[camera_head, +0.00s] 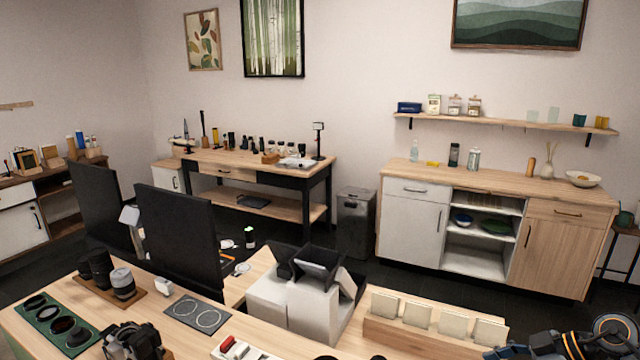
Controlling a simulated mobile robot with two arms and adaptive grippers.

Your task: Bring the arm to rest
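My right arm comes in at the bottom right corner. Its dark gripper (508,352) points left, low at the frame's edge, beside the right end of the wooden block with pale cards (440,335). The gripper's fingertips are small and partly cut off, so I cannot tell whether it is open or shut. I see nothing clearly held in it. My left gripper is not in view.

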